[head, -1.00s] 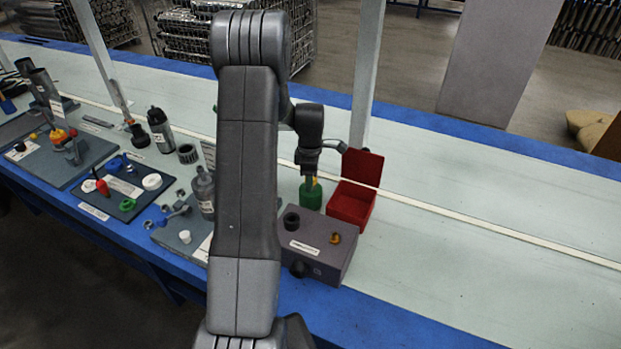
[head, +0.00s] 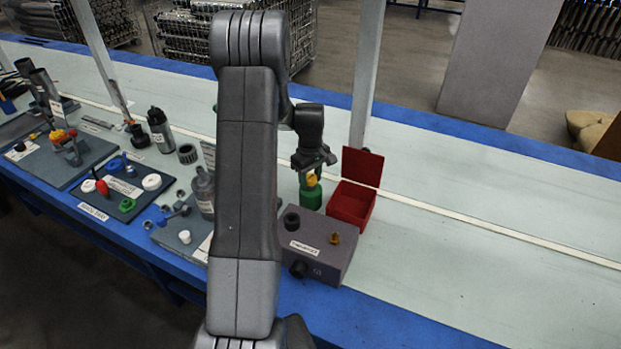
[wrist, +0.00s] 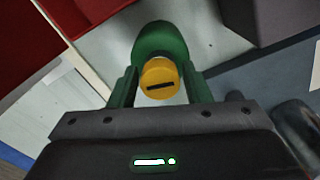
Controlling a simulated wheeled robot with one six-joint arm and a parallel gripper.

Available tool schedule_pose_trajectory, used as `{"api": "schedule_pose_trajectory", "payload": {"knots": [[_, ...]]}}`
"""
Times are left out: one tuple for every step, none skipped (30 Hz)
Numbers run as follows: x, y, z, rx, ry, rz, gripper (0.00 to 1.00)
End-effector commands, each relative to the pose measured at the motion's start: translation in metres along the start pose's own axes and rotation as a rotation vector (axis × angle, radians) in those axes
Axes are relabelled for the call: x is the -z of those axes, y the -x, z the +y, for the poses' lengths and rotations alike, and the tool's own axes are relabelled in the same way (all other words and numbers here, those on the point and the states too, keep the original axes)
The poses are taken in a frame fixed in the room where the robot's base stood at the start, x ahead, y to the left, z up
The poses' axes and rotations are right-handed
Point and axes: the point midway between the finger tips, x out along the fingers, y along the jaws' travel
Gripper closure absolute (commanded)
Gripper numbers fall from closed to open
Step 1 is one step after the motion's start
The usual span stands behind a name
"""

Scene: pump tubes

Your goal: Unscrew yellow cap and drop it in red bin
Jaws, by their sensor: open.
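The yellow cap (wrist: 159,78) has a dark slot on its top and sits at the neck of a green bottle (wrist: 160,42). In the wrist view my gripper (wrist: 160,80) is open, with one finger on each side of the cap and gaps between fingers and cap. In the head view my gripper (head: 312,174) is over the green bottle (head: 310,197), and the yellow cap (head: 312,180) shows small just below the jaws. The red bin (head: 350,207) stands just right of the bottle with its lid raised. Part of the bin (wrist: 35,45) shows at upper left in the wrist view.
A grey box (head: 318,242) with a black knob and a small brass fitting stands in front of the bottle. A post (head: 366,75) rises behind the bin. Dark boards with tools and parts lie at left. The table at right is clear.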

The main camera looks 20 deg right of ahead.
Motion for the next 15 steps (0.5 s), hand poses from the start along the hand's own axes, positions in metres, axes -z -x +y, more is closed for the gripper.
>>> {"api": "schedule_pose_trajectory", "payload": {"knots": [[0.0000,0.0000,0.0001,0.000,-0.035,0.000,0.56],[0.0000,0.0001,0.0001,0.000,-0.051,0.000,0.56],[0.0000,0.0001,0.0001,0.000,-0.068,0.000,0.56],[0.0000,0.0001,0.0001,0.000,-0.076,0.000,0.56],[0.0000,0.0001,0.0001,0.000,-0.085,0.000,0.56],[0.0000,0.0001,0.0001,0.000,-0.100,0.000,0.56],[0.0000,0.0001,0.0002,0.000,-0.116,0.000,0.56],[0.0000,0.0000,0.0001,0.000,-0.139,0.000,0.56],[0.0000,0.0000,0.0002,0.000,-0.176,0.000,0.56],[0.0000,0.0000,0.0002,0.000,-0.208,0.000,0.56],[0.0000,0.0000,0.0002,0.000,-0.240,0.000,0.56],[0.0000,0.0000,0.0002,0.000,-0.280,0.000,0.56],[0.0000,0.0000,0.0002,0.000,-0.308,0.000,0.56],[0.0000,0.0000,0.0002,0.000,-0.333,0.000,0.56],[0.0000,0.0000,0.0003,0.000,-0.360,0.000,0.56]]}}
